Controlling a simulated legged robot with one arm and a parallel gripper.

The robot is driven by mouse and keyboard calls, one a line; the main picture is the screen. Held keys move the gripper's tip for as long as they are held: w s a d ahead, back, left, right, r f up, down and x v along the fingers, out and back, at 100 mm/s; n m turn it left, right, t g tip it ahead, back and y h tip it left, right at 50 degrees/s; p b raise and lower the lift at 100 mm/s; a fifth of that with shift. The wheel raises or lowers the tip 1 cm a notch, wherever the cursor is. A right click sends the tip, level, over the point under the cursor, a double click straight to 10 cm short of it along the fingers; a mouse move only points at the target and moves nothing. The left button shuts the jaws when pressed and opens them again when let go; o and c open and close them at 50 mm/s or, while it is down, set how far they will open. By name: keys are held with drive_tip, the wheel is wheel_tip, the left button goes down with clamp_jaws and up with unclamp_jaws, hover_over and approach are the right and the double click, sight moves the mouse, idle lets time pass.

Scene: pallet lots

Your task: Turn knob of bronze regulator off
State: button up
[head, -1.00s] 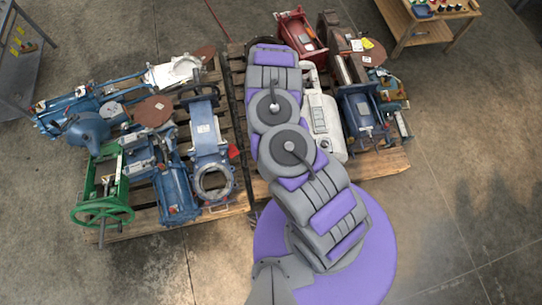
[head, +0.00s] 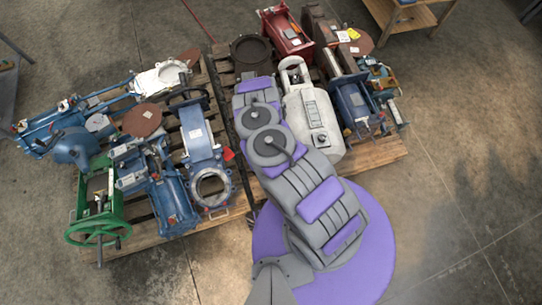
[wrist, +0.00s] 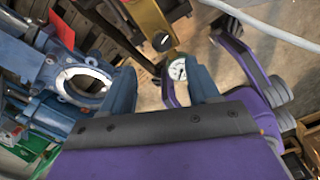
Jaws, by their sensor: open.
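In the wrist view, a bronze-gold body (wrist: 150,18), which looks like the bronze regulator, stands at the top centre. A round black knob (wrist: 161,41) with a pale mark sits on its lower end. A white-faced round gauge (wrist: 177,70) shows just below the knob, between my fingers. My gripper (wrist: 158,66) is open and empty, its two blue-grey fingers apart, pointing towards the knob and gauge. The knob looks beyond the fingertips, not touched. In the head view my arm covers this area; neither the regulator nor my gripper can be made out there.
Blue valve parts (head: 208,150) and a green handwheel unit (head: 95,215) crowd the left pallet. A white unit (head: 314,120), a red unit (head: 286,35) and a blue unit (head: 355,105) stand on the right pallet. A wooden table (head: 410,15) stands behind. The floor at right is clear.

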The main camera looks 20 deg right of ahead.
drive_tip(key=f+b, duration=0.1)
drive_tip(key=f, duration=0.2)
drive_tip(key=f+b, duration=0.1)
drive_tip(key=f, duration=0.1)
drive_tip(key=f+b, duration=0.2)
drive_tip(key=f, duration=0.1)
drive_tip(key=shift+d+f, duration=0.25)
drive_tip(key=shift+f, duration=0.1)
drive_tip(key=shift+a+f, duration=0.15)
drive_tip(key=shift+f, duration=0.15)
drive_tip(key=c, duration=1)
